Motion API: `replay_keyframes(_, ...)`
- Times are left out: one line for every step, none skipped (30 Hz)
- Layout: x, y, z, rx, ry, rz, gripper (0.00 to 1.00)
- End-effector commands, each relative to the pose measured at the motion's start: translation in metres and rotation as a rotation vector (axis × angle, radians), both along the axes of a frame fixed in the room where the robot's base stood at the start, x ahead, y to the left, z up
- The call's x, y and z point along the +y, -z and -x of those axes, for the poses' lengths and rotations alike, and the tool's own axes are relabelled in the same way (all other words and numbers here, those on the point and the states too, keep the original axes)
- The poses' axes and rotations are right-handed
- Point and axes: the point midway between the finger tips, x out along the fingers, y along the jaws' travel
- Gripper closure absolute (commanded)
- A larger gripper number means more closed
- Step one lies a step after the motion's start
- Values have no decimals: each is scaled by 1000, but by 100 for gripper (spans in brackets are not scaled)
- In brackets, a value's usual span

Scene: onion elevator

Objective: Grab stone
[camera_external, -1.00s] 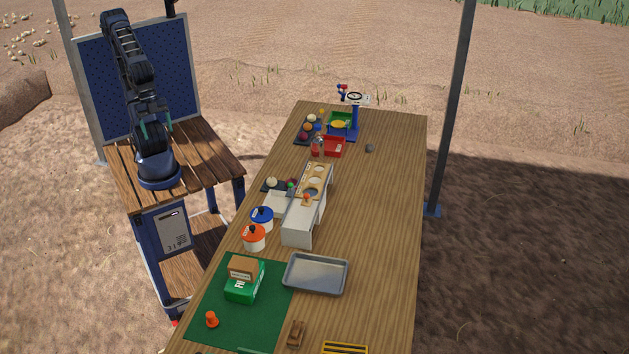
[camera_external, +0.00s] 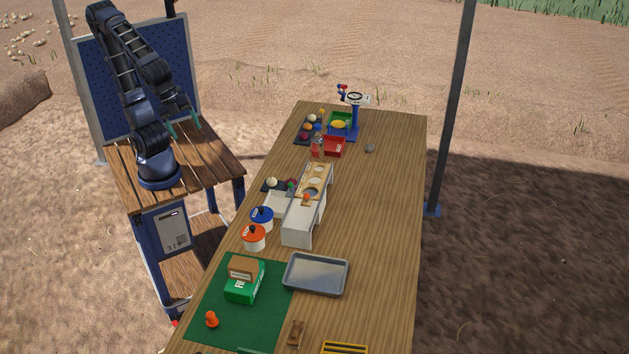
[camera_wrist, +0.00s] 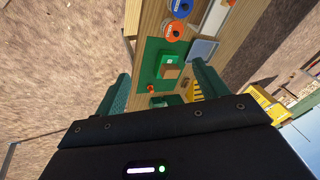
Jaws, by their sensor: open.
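A small grey stone (camera_external: 369,148) lies on the wooden table (camera_external: 385,210) near its far right edge, right of the red tray. My gripper (camera_external: 185,128) is open and empty above the wooden cart, left of the table and well away from the stone. In the wrist view its two green fingers stand apart, with the gap between them (camera_wrist: 160,92) showing the table beyond. The stone is not visible in the wrist view.
The right side of the table is mostly clear.

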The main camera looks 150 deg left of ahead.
Motion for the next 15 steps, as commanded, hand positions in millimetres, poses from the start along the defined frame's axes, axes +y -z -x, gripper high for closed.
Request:
replay_keyframes(14,-1,-14,21,22,-28,28)
replay_keyframes(21,-2,-22,32,41,-45,28)
replay_keyframes(31,-3,-32,49,65,-68,28)
replay_keyframes(39,-4,-39,61,83,-84,28)
replay_keyframes(47,-4,-46,74,102,-100,28)
replay_keyframes(58,-4,-56,91,128,-120,28)
replay_keyframes(66,-3,-63,105,147,-135,28)
replay_keyframes(75,-3,-70,117,165,-148,28)
replay_keyframes(87,-2,-78,137,190,-166,28)
replay_keyframes(96,-2,-85,150,210,-179,28)
replay_keyframes(105,-1,-91,164,230,-191,28)
replay_keyframes(119,0,-100,181,255,-206,28)
replay_keyframes(128,2,-106,196,275,-217,28)
replay_keyframes(139,3,-112,208,295,-227,28)
replay_keyframes(153,6,-119,227,321,-241,28)
